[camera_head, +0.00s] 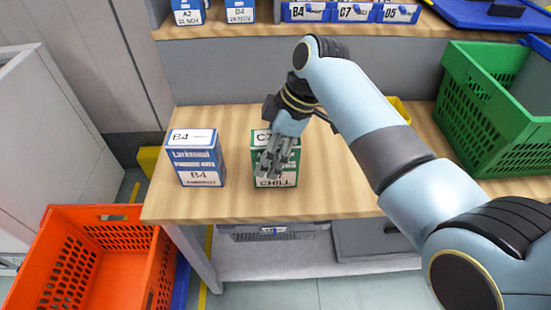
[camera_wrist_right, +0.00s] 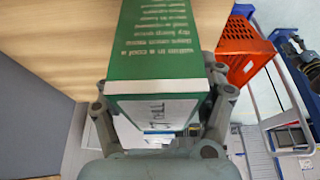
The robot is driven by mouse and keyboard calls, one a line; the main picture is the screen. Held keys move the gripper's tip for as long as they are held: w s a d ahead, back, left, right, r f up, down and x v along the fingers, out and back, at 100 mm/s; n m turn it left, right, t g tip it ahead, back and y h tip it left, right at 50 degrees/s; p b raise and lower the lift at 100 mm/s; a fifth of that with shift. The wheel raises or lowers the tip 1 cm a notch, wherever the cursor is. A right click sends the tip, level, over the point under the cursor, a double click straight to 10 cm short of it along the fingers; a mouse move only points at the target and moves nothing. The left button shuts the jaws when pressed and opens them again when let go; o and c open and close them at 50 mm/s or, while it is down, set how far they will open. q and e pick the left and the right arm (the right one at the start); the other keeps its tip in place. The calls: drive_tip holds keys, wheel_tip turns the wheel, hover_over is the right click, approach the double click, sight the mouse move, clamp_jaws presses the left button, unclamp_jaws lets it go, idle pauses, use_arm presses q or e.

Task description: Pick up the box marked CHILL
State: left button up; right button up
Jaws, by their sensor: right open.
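The green and white box marked CHILL (camera_head: 275,183) stands upright on the wooden table, left of the picture's middle. My right gripper (camera_head: 272,166) reaches down to it from above and hides part of its top and front. In the right wrist view the box (camera_wrist_right: 165,72) fills the middle, and the fingers of the right gripper (camera_wrist_right: 162,102) are spread, one on each side of it. I cannot tell whether they touch it. My left gripper is not in view.
A blue and white B4 box (camera_head: 197,160) stands on the table (camera_head: 330,198) to the left, with a gap between. A green crate (camera_head: 490,105) is at the right. An orange tote (camera_head: 90,260) is at lower left. A shelf (camera_head: 215,31) with bins runs behind.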

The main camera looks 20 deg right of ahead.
drive_tip(key=shift+f, duration=0.25)
idle(0.5)
drive_tip(key=c, duration=1.5)
